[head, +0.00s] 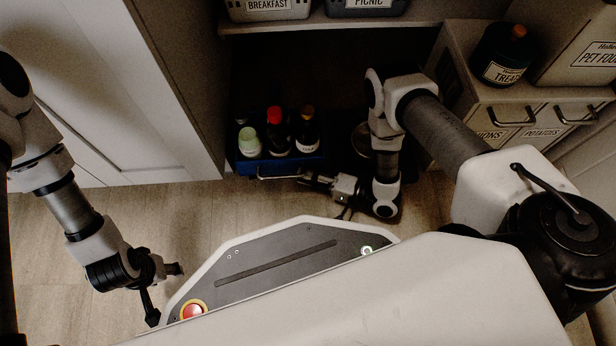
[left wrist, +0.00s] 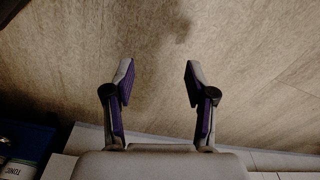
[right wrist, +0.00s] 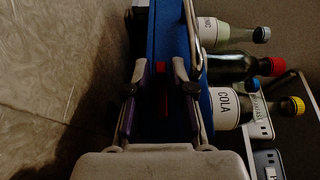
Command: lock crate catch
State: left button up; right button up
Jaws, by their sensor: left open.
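A blue crate (head: 243,168) holding bottles stands low in the opening below the shelf, with a metal bail handle (head: 272,178) along its front. In the right wrist view, the blue crate wall (right wrist: 158,40) runs past my fingers, and a small red part (right wrist: 164,101), perhaps the catch, shows between them. My left gripper (head: 164,290) is open and empty (left wrist: 158,78) above the floor, away from the crate.
A shelf (head: 330,22) with labelled baskets is above. Drawers (head: 510,115) stand at right, with a treats jar (head: 503,55) on top. A white door (head: 110,80) is at left. The floor (head: 215,215) before the crate is clear.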

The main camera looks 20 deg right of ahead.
grip_shut()
